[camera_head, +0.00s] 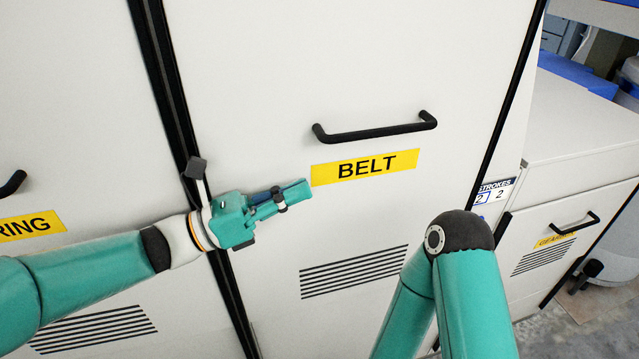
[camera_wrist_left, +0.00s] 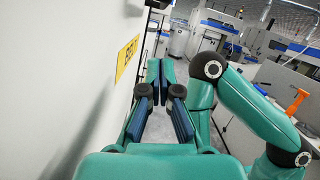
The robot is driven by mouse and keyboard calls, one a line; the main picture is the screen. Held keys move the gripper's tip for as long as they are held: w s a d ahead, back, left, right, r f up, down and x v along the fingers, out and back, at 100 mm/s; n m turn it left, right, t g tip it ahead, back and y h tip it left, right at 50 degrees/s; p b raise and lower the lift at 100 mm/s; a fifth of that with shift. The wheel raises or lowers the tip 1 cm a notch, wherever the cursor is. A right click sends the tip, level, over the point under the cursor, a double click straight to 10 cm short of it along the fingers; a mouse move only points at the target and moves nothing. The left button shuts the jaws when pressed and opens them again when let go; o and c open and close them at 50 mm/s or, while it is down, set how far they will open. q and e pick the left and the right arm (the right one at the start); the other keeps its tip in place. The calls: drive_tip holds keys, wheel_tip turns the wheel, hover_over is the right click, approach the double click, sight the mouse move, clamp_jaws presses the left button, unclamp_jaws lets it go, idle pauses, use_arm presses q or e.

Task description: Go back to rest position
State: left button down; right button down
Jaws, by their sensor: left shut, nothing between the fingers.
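My left gripper (camera_head: 303,189) is shut and empty, its fingers pointing right in the head view. It is in front of the white cabinet door marked BELT (camera_head: 335,40), just below and left of the yellow BELT label (camera_head: 366,167). The black bar handle (camera_head: 375,131) is above it. In the left wrist view the two fingers of this gripper (camera_wrist_left: 160,70) meet at their tips, beside the white door. My right arm shows as teal links with a dark joint in both views. Its gripper is out of view.
A neighbouring door with a yellow label ending in RING (camera_head: 31,226) is at the left. A lower white cabinet (camera_head: 560,200) with a black handle stands at the right. In the left wrist view, grey floor and machines lie beyond, with an orange object (camera_wrist_left: 297,101) at the right.

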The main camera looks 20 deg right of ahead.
use_arm(q)
drive_tip(key=v, duration=0.5)
drive_tip(key=s+a+f+m+y, duration=0.15)
drive_tip(key=f+y, duration=0.25)
drive_tip(key=f, duration=1)
drive_tip(key=s+a+f+m+y, duration=0.1)
drive_tip(key=s+a+f+y, duration=0.3)
drive_tip(key=f, duration=1)
drive_tip(key=s+a+f+m+y, duration=0.3)
drive_tip(key=s+a+f+m, duration=0.1)
drive_tip(key=f, duration=0.3)
drive_tip(key=s+a+f+m+y, duration=0.2)
drive_tip(key=s+a+f+m, duration=0.2)
drive_tip(key=f+m, duration=0.2)
drive_tip(key=s+a+f+m+y, duration=0.3)
drive_tip(key=f+m, duration=0.3)
drive_tip(key=f, duration=0.3)
drive_tip(key=shift+s+a+f+t+y+b, duration=0.2)
drive_tip(key=shift+s+a+t+y+b, duration=0.15)
drive_tip(key=shift+s+a, duration=0.45)
drive_tip(key=shift+d, duration=0.1)
